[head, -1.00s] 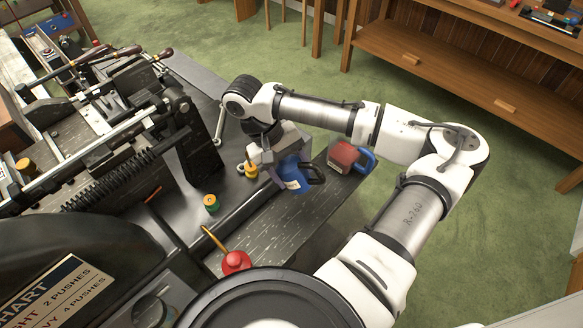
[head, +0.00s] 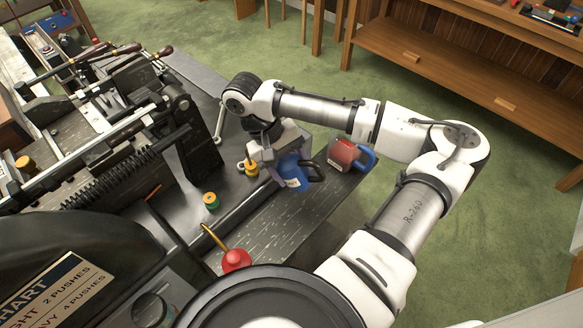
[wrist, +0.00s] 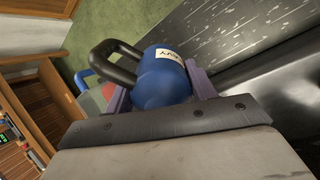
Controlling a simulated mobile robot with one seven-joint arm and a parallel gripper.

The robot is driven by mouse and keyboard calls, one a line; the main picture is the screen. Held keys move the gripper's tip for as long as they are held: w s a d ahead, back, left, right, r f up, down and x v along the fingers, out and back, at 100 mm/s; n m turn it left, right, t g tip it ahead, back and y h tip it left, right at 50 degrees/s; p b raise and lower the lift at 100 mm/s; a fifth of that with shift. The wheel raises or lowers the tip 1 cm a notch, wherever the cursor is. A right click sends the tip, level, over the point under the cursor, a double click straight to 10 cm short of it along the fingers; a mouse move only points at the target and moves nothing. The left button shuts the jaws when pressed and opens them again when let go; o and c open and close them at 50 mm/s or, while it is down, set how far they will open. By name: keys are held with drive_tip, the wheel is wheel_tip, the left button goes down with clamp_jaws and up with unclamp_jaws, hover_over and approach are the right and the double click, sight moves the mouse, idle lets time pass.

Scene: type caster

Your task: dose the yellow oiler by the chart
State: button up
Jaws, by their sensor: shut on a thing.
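My gripper (head: 276,168) is shut on a blue can (head: 294,179) with a black handle, above the bench's right part. In the wrist view the can (wrist: 165,78) sits between the two purple fingers; its white label is partly readable, ending in "VY". A yellow cup-like fitting (head: 251,169) stands just left of my gripper, partly hidden. Another yellow fitting (head: 25,164) sits at the far left; I cannot tell which is the oiler. The chart (head: 52,296) is cut off at lower left; it shows "2 PUSHES" and, below, "4 PUSHES".
A green fitting (head: 211,201) with an orange top stands on the metal bed. A red round oil can (head: 236,261) with a yellow spout stands nearer. The machine (head: 110,140) fills the left.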

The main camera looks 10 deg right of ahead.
drive_tip(key=shift+r, duration=0.65)
drive_tip(key=shift+r, duration=0.1)
drive_tip(key=shift+r, duration=2.4)
